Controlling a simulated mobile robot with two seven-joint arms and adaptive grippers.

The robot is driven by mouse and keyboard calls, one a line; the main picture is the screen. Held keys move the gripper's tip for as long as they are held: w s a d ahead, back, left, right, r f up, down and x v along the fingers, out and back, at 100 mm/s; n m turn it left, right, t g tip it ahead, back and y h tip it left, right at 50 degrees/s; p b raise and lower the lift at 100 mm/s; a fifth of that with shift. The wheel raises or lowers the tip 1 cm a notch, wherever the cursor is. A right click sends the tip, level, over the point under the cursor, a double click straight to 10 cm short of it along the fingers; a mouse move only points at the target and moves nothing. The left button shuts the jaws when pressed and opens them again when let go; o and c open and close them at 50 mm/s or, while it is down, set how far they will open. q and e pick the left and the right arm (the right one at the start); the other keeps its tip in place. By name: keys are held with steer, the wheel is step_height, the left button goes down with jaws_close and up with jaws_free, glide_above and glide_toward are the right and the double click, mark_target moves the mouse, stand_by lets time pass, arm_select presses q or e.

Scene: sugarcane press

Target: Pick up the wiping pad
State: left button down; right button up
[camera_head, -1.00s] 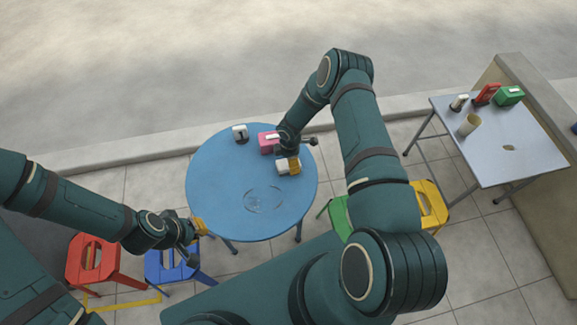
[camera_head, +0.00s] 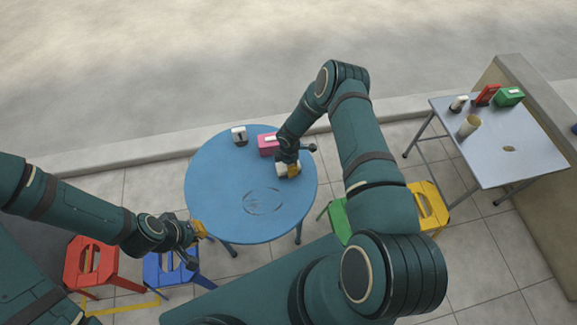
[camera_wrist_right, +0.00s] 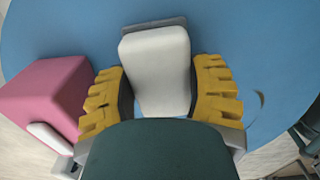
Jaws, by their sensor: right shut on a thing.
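The wiping pad (camera_head: 281,169) is a small white block on the blue round table, near its right side. In the right wrist view the pad (camera_wrist_right: 157,65) shows a pale rounded top and a grey edge at its far end. My right gripper (camera_head: 289,171) is over it, with yellow ribbed fingers (camera_wrist_right: 158,95) on both sides, shut on the pad. The pad's near end is hidden behind the dark green palm. My left gripper (camera_head: 197,236) hangs beside the table's lower left edge, with one yellow fingertip showing; its opening is unclear.
The blue table (camera_head: 220,190) has a ring-shaped mark (camera_head: 263,202). A pink box (camera_head: 267,144) stands close beside my right gripper, and a white-and-dark item (camera_head: 239,135) farther left. Stools surround the lower edge. A grey side table (camera_head: 515,150) with several items stands right.

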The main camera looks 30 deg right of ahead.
step_height(320, 180, up, 10)
steer(key=shift+r+p, duration=0.1)
steer(key=shift+p, duration=0.95)
steer(key=shift+o, duration=0.9)
steer(key=shift+c, duration=0.6)
